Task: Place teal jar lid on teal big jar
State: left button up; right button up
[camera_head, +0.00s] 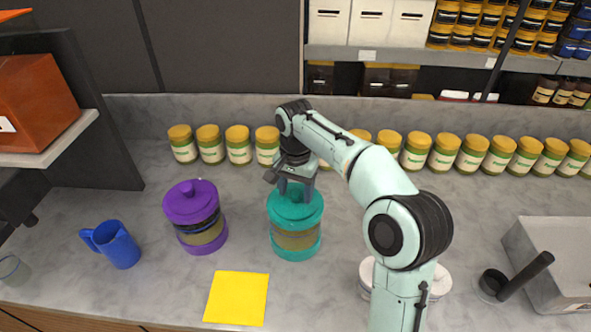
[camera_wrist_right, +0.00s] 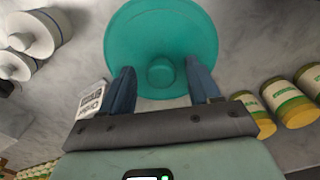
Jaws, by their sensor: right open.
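The teal big jar (camera_head: 295,240) stands upright on the grey counter, with a band of yellowish contents showing below its top. The teal jar lid (camera_head: 294,204) sits on top of the jar; from these views I cannot tell how exactly it is seated. In the right wrist view the teal lid (camera_wrist_right: 160,35) shows as a disc with a round knob. My right gripper (camera_head: 297,190) is just above the lid, and in the wrist view its two blue fingers (camera_wrist_right: 160,88) are spread apart on either side of the knob, not closed on it. My left gripper is not in view.
A purple jar (camera_head: 196,220) stands left of the teal jar, with a blue mug (camera_head: 112,244) farther left. A yellow sheet (camera_head: 237,298) lies in front. Several yellow-lidded jars (camera_head: 445,152) line the back wall. A grey bin (camera_head: 555,265) is at right.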

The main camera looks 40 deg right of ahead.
aim_at(295, 192)
notch_tip(295, 192, up, 12)
dwell(0.4)
